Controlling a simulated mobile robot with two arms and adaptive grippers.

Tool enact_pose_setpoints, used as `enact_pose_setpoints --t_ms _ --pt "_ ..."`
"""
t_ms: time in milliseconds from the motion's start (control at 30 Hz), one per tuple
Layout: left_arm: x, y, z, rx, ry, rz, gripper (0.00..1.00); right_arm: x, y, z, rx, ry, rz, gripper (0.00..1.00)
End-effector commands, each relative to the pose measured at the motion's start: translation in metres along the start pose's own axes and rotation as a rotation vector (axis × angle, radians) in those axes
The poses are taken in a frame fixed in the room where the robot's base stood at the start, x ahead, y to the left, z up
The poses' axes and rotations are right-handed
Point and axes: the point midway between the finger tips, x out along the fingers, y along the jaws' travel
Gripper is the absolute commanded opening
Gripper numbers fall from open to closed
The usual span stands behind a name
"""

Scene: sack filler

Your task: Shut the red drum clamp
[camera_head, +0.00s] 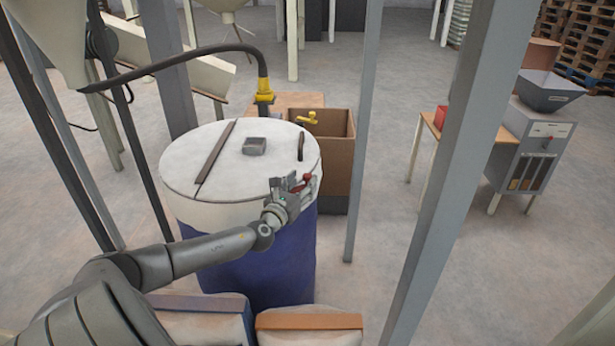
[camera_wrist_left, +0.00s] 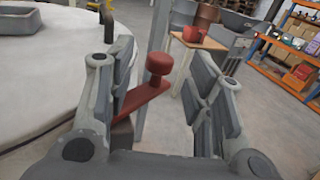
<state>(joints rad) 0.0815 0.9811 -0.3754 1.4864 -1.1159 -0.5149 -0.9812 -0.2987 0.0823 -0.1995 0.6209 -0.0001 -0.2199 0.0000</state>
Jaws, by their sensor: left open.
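The red drum clamp (camera_wrist_left: 150,88) is a flat red lever with a round knob on top. In the left wrist view it stands between the two open fingers of my left gripper (camera_wrist_left: 165,95), nearer the left finger. Whether a finger touches it I cannot tell. In the head view the clamp (camera_head: 306,178) is a small red spot at the right front rim of the blue drum (camera_head: 260,260) with its white lid (camera_head: 215,178). My left gripper (camera_head: 292,189) is at that rim and partly hides the clamp. My right gripper is not in view.
A grey block (camera_head: 255,146), a brown bar (camera_head: 214,155) and a dark handle lie on the lid. A cardboard box (camera_head: 335,165) stands behind the drum. Grey posts (camera_head: 362,130) rise to the right. Filled sacks (camera_head: 308,321) lie in front.

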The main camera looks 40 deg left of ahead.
Motion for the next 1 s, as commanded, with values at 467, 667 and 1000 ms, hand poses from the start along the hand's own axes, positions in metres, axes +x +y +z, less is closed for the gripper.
enact_pose_setpoints --t_ms 467,667,1000 --pt "0.040 0.000 0.000 -0.001 0.001 0.000 0.48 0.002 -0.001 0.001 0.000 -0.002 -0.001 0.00" --pt "0.042 0.000 0.000 -0.001 0.001 0.000 0.48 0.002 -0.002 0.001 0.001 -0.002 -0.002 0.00" --pt "0.042 0.000 0.000 -0.001 0.001 0.000 0.18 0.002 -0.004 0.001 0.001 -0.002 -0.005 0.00"
